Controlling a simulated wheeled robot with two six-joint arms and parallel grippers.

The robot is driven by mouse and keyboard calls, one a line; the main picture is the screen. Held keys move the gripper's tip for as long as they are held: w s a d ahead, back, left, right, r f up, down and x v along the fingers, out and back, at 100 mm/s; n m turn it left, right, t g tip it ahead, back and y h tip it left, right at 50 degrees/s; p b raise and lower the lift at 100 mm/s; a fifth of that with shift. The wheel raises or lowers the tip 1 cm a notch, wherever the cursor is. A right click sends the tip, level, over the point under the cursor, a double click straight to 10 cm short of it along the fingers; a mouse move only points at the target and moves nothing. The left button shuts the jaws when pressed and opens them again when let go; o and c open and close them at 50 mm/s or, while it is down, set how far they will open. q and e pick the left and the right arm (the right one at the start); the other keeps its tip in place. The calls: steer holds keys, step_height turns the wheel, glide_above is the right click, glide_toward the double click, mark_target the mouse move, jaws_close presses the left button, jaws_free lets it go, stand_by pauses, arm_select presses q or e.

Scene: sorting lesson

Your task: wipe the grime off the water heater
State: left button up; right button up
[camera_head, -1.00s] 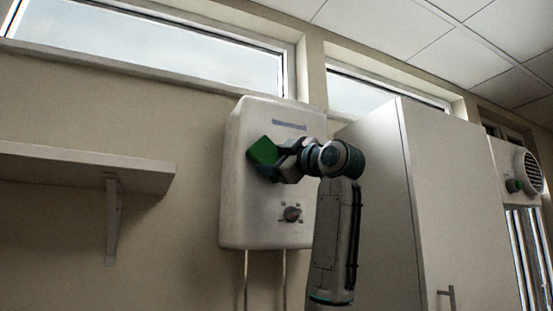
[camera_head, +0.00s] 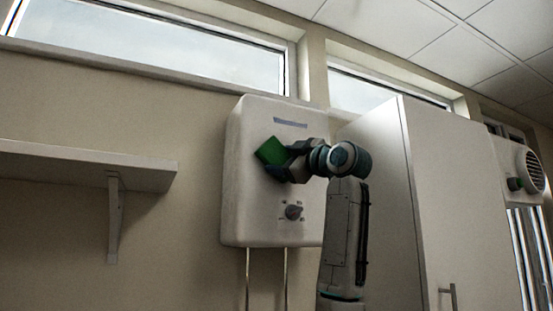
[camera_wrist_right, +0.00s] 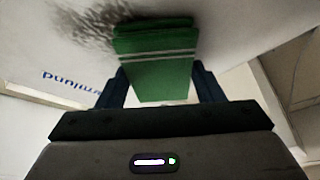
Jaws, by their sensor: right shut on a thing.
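The white water heater (camera_head: 250,210) hangs on the wall, with a dial (camera_head: 293,212) low on its front and a blue-grey label strip (camera_head: 290,123) near its top. My right gripper (camera_head: 284,158) is in front of the heater's face, shut on a green sponge (camera_head: 270,152). In the right wrist view the green sponge (camera_wrist_right: 155,75) sits between my fingers, its far end at the heater's surface; whether it touches is hard to tell. A dark grime patch (camera_wrist_right: 100,22) shows on the white surface just beyond and left of the sponge. My left gripper is not seen.
A white shelf (camera_head: 80,165) on a bracket juts from the wall at left. A tall pale cabinet (camera_head: 455,200) stands right of the heater, close to my right arm. Two pipes (camera_head: 248,280) run down below the heater. A vent unit (camera_head: 527,170) is at far right.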

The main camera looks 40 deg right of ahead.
steer(key=shift+s+d, duration=1.65)
steer(key=shift+d, duration=3.9)
steer(key=shift+w+a, duration=0.7)
steer(key=shift+a, duration=1.55)
steer(key=shift+w+a, duration=0.75)
steer(key=shift+a, duration=1.55)
steer(key=shift+w+a, duration=0.7)
steer(key=shift+a, duration=1.55)
steer(key=shift+s, duration=0.1)
steer(key=shift+s+f+b, duration=0.1)
steer(key=shift+s+b, duration=0.2)
steer(key=shift+s, duration=0.25)
steer(key=shift+s+a+b, duration=0.15)
steer(key=shift+s+a, duration=0.1)
steer(key=shift+s, duration=0.5)
steer(key=shift+s+a+b, duration=0.15)
steer(key=shift+s+a, duration=0.1)
steer(key=shift+s, duration=0.5)
steer(key=shift+s+a+b, duration=0.15)
steer(key=shift+s+a, duration=0.1)
steer(key=shift+s, duration=0.5)
steer(key=shift+s+a+b, duration=0.2)
steer(key=shift+s+a, duration=0.05)
steer(key=shift+s, duration=0.5)
steer(key=shift+s+a+b, duration=0.15)
steer(key=shift+s+a, duration=0.1)
steer(key=shift+s, duration=0.5)
